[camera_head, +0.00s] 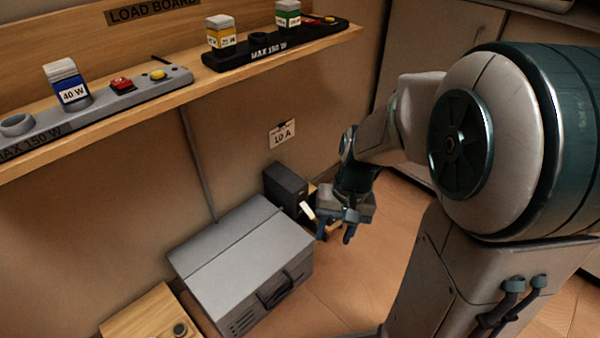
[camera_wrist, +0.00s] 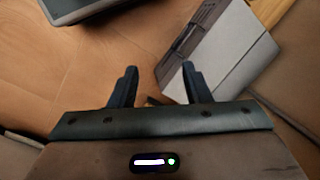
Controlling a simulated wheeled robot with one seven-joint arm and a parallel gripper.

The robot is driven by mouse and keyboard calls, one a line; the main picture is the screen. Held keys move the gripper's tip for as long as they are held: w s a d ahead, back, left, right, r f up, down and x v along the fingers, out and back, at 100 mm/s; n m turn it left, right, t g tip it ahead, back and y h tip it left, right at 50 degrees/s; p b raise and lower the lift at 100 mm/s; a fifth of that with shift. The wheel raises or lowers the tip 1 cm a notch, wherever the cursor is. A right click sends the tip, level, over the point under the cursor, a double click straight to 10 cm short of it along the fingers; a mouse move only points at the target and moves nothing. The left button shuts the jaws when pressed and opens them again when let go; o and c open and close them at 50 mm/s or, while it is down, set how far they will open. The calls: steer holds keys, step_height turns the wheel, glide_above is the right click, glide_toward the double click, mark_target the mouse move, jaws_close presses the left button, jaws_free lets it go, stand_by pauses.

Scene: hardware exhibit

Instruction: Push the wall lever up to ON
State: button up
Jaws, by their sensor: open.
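A dark switch box (camera_head: 285,184) is fixed low on the wall, below a "10 A" card. A lever with a pale handle (camera_head: 307,211) sticks out from its front and slants downward. My gripper (camera_head: 335,237) is open and empty, pointing down, just to the right of the pale handle in the head view. Whether it touches the lever cannot be told. In the wrist view, the two dark fingers (camera_wrist: 159,82) stand apart with floor between them. The lever is not clearly seen there.
A grey box with a handle (camera_head: 247,262) stands left of the switch; it also shows in the wrist view (camera_wrist: 232,45). A wooden shelf (camera_head: 190,100) above carries lamp strips with coloured blocks. A wooden block (camera_head: 150,322) sits at lower left. Floor (camera_head: 370,240) right of the switch is open.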

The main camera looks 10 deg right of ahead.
steer(key=w+f+m+g+y+p, duration=0.1)
steer(key=w+f+m+y, duration=0.45)
steer(key=w+f, duration=0.35)
steer(key=m+t+y+p, duration=0.3)
steer(key=m+t, duration=1.4)
steer(key=m, duration=0.4)
glide_toward(312, 215)
steer(key=b+x, duration=0.4)
steer(key=x, duration=0.6)
steer(key=shift+w+a, duration=0.15)
steer(key=shift+a, duration=0.05)
steer(key=shift+w+a+r+b, duration=0.15)
steer(key=shift+w+a+b, duration=0.1)
steer(key=shift+w+b, duration=0.15)
jaws_close()
